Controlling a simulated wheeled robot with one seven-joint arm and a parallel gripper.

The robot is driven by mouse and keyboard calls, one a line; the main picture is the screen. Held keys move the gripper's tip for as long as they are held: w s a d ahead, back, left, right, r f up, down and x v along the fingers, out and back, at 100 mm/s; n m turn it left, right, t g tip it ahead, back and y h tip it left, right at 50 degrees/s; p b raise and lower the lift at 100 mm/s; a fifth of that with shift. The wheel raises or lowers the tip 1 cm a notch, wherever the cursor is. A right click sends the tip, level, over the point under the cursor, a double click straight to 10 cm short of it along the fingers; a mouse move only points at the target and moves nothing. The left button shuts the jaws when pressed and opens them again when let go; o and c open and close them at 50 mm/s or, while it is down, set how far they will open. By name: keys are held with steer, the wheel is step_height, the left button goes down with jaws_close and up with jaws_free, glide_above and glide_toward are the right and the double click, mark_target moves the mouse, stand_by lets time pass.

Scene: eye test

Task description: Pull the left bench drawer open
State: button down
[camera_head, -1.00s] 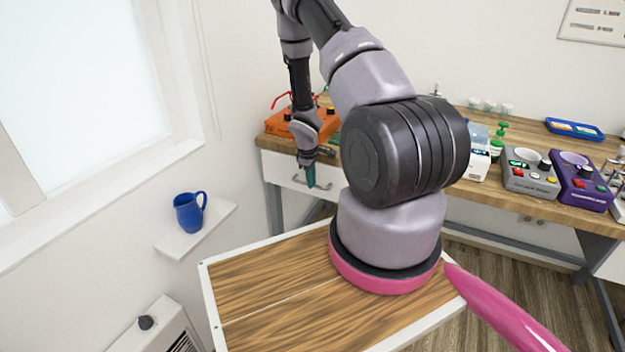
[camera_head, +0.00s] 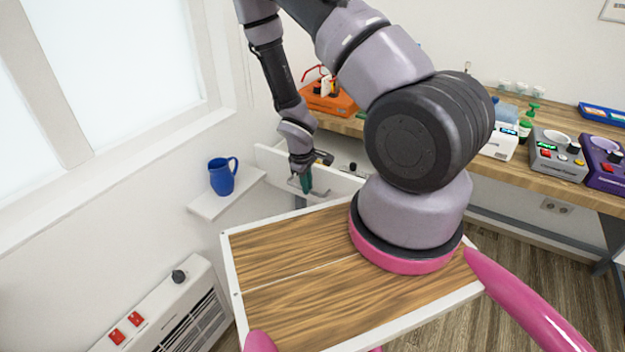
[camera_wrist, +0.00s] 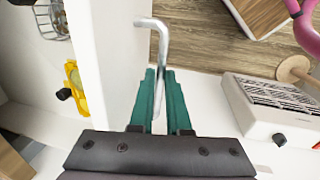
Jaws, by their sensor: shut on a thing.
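The left bench drawer is pulled out from under the wooden bench top, and its white front (camera_head: 269,158) stands away from the bench. Its inside shows behind the front, with small items in it. My gripper (camera_head: 306,183) is at the drawer front with its green fingers pointing down. In the wrist view my gripper (camera_wrist: 160,80) is shut on the grey metal drawer handle (camera_wrist: 162,38), with one finger on each side of the bar. The white drawer front (camera_wrist: 118,60) runs beside the fingers. My arm hides part of the drawer's right side.
An orange case (camera_head: 332,102) and several devices stand on the bench (camera_head: 540,178). A blue mug (camera_head: 222,178) sits on a small wall shelf (camera_head: 210,208). A white heater (camera_head: 165,312) stands at lower left. A yellow item (camera_wrist: 77,90) lies in the drawer.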

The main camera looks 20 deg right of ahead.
steer(key=shift+s+a, duration=0.55)
steer(key=shift+a, duration=0.15)
steer(key=c, duration=0.9)
jaws_free()
steer(key=shift+r, duration=0.15)
steer(key=r, duration=0.3)
steer(key=a+r, duration=0.1)
steer(key=r, duration=0.3)
steer(key=s+r, duration=0.1)
steer(key=r, duration=0.2)
steer(key=shift+s+a+r, duration=0.1)
steer(key=shift+a+r, duration=0.05)
steer(key=shift+a, duration=0.15)
